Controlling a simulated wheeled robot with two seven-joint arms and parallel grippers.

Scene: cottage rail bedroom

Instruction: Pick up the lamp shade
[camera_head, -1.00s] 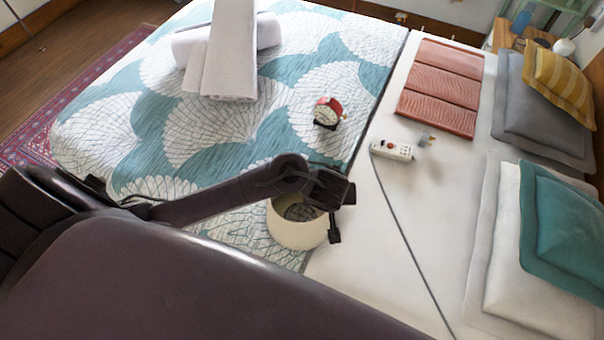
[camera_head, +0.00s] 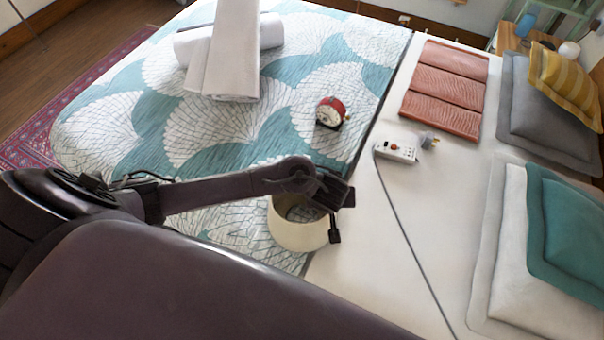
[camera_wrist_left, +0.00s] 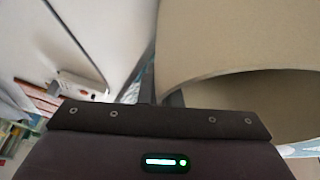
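The cream lamp shade (camera_head: 291,235), a short open drum, is on the bed near the seam between the patterned quilt and the white sheet. Its open top faces up, and quilt pattern shows through it. My left gripper (camera_head: 328,212) is at its right rim, with one dark finger hanging outside the wall. In the left wrist view the shade (camera_wrist_left: 220,40) fills the upper right, very close to the gripper (camera_wrist_left: 170,98). My right gripper is not in view.
A red alarm clock (camera_head: 330,112) and rolled white towels (camera_head: 235,60) lie on the quilt (camera_head: 200,130). A white power strip (camera_head: 396,153) with a dark cord lies on the sheet. Pillows (camera_head: 510,290) line the right side. The sheet right of the shade is mostly clear.

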